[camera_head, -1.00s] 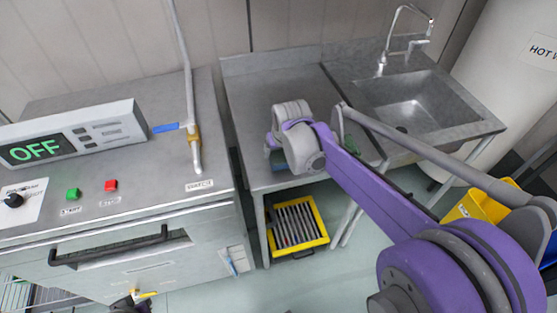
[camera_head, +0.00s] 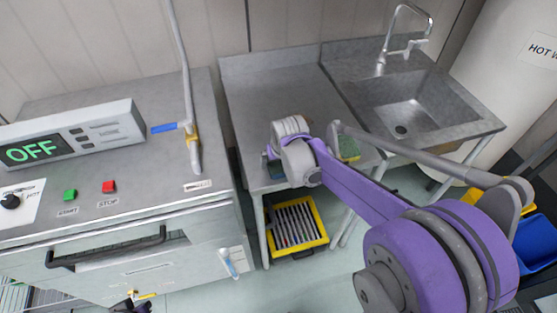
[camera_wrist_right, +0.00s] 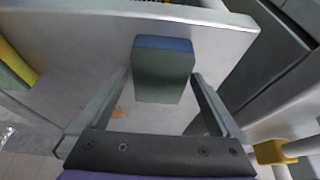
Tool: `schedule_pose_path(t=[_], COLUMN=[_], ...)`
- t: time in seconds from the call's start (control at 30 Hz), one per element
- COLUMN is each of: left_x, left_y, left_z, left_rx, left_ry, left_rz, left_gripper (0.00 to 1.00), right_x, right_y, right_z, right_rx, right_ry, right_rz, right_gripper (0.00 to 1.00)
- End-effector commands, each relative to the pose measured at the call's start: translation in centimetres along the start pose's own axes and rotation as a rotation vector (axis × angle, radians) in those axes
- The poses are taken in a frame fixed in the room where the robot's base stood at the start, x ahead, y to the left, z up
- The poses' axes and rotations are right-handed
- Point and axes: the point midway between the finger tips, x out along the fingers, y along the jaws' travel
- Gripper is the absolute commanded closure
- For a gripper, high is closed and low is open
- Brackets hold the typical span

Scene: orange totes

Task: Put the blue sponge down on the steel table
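The blue sponge (camera_wrist_right: 163,70) has a blue strip and a dark grey-green face. I cannot tell whether the sponge touches the tabletop.
A yellow-green sponge (camera_head: 348,148) lies right of my gripper, near the table's front edge. A sink (camera_head: 412,105) adjoins at the right. A yellow tray (camera_head: 298,228) is below the table. A steel machine (camera_head: 120,200) stands at the left. The tabletop's rear is clear.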

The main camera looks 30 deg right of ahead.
Motion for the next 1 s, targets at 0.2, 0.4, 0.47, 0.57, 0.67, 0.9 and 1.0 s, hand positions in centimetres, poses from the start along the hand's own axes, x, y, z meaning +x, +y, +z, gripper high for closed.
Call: schedule_pose_path(t=[0.2, 0.4, 0.47, 0.57, 0.67, 0.9, 1.0], left_x=[-0.3, -0.7, -0.8, -1.0, -1.2, -1.4, -1.4], left_y=[0.0, 0.0, 0.0, 0.0, 0.0, 0.0, 0.0], left_z=[-0.2, -0.6, -0.7, -0.9, -1.1, -1.3, -1.3], left_rx=[0.0, 0.0, 0.0, 0.0, 0.0, 0.0, 0.0], left_ry=[0.002, 0.004, 0.005, 0.007, 0.008, 0.01, 0.01], left_rz=[0.0, 0.0, 0.0, 0.0, 0.0, 0.0, 0.0], left_gripper=[1.0, 1.0, 1.0, 1.0, 1.0, 1.0, 1.0], right_x=[-0.7, -4.1, -5.5, -7.7, -9.6, -12.1, -12.5], right_y=[0.0, 0.0, 0.0, 0.0, 0.0, -0.1, -0.8], right_z=[-0.2, -0.1, -0.1, -0.2, -0.1, 0.0, 1.8], right_rx=[0.0, 0.0, 0.0, 0.0, 0.0, -0.002, -0.021], right_ry=[0.001, 0.001, 0.001, 0.001, 0.001, 0.001, 0.006], right_rz=[0.0, 0.0, 0.0, 0.0, 0.0, -0.001, -0.009], right_gripper=[0.0, 0.0, 0.0, 0.0, 0.0, 0.0, 0.0])
